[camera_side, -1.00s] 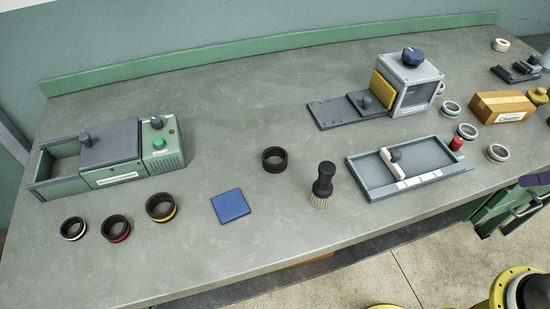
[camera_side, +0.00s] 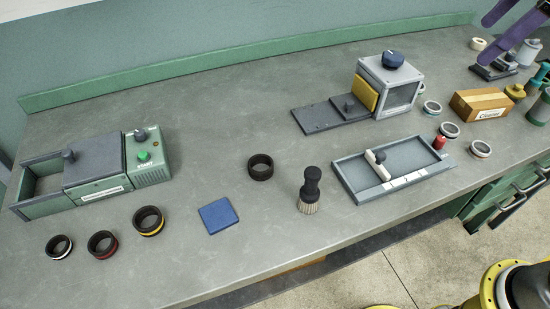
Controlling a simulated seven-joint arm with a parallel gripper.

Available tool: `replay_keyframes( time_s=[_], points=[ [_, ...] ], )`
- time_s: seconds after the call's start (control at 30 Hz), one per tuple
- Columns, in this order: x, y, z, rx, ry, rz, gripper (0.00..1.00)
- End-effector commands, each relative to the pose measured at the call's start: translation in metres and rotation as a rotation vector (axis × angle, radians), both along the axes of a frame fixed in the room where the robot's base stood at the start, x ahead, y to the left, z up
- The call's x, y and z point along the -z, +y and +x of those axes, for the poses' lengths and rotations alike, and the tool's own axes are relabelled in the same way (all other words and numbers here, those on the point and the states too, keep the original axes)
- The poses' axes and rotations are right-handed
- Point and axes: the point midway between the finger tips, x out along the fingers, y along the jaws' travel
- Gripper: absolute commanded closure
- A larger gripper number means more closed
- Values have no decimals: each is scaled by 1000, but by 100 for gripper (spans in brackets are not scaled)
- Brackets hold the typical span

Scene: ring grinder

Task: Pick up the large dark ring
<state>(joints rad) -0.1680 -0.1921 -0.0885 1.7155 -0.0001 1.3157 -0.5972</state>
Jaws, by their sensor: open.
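A plain dark ring (camera_side: 261,174) lies flat on the grey bench near the middle, between the blue pad and the brush. Three more dark rings lie at the front left: one with a white band (camera_side: 59,252), one with a red band (camera_side: 102,250) and one with a yellow band (camera_side: 149,227). The yellow-banded one looks the largest of these three. Part of my gripper (camera_side: 490,41), with purple fingers, shows at the top right edge. It is open, far from the dark rings, and mostly out of the frame.
A blue pad (camera_side: 219,216) and an upright brush (camera_side: 310,183) flank the plain ring. A green machine (camera_side: 148,172) stands left. A grey tray (camera_side: 345,181), a machine with a yellow plate (camera_side: 365,94), a cardboard box (camera_side: 481,91) and several pale rings are right.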

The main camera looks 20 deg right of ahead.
Motion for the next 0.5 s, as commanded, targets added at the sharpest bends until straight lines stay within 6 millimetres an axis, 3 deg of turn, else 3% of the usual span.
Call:
replay_keyframes(
  time_s=[0.1, 0.27, 0.5],
  points=[
    [-6, 29, 43, -126, 38, -33, 0],
    [0, 74, 92, -282, 83, -72, 0],
    [43, 156, 149, -490, 159, -123, 0]
  ],
)
